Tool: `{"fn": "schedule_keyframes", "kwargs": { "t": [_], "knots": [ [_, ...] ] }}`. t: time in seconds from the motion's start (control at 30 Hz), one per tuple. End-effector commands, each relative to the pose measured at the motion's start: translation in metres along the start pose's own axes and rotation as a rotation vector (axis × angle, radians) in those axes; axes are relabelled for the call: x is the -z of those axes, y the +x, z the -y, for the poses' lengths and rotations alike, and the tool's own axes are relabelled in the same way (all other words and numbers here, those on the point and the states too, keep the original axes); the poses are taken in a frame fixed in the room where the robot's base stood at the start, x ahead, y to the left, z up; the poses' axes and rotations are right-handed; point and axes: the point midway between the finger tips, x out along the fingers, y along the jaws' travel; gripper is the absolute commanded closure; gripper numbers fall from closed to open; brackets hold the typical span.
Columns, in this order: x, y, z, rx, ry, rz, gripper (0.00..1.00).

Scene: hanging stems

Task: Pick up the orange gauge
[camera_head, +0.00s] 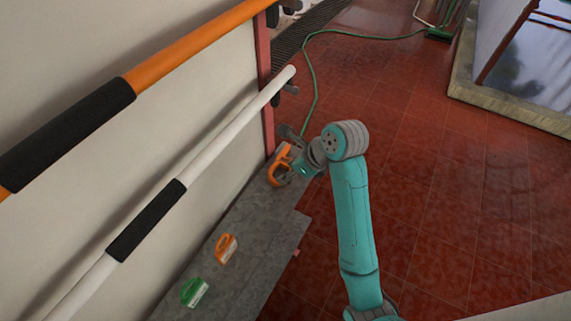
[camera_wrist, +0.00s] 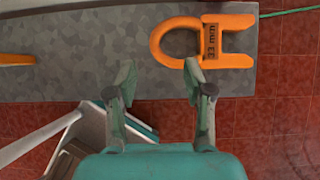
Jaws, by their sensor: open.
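The orange gauge (camera_wrist: 236,62) lies flat on a grey speckled bench top, with a rounded loop at its left, a forked end at its right and a dark "33 mm" label. In the head view the orange gauge (camera_head: 279,168) is at the bench's far end, partly hidden by my gripper. My gripper (camera_wrist: 156,75) is open and empty, its fingers pointing at the bench. Its right fingertip overlaps the lower edge of the loop in the wrist view; its left fingertip is left of the gauge. I cannot tell the height of the fingertips above the bench.
A smaller orange piece (camera_head: 226,248) and a green piece (camera_head: 194,291) lie nearer on the bench (camera_head: 270,225). A white rail (camera_head: 225,140) and an orange rail (camera_head: 190,48) run along the wall. A green hose (camera_head: 313,85) crosses the red floor, which is open at right.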

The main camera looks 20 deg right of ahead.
Motion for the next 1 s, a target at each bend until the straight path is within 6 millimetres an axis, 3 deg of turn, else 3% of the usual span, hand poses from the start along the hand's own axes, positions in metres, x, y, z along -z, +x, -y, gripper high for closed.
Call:
{"fn": "schedule_keyframes", "kwargs": {
  "t": [0.33,0.6,0.93,0.97,1.0],
  "knots": [
    [0.0,0.029,-0.001,-0.001,-0.001,0.0,0.48],
    [0.0,0.065,-0.002,0.0,-0.002,0.0,0.48],
    [0.0,0.073,-0.002,0.001,-0.002,0.001,0.48],
    [0.0,0.073,-0.002,0.001,-0.002,0.001,0.51],
    [0.0,0.073,-0.002,0.001,-0.002,0.001,0.61]
  ]
}}
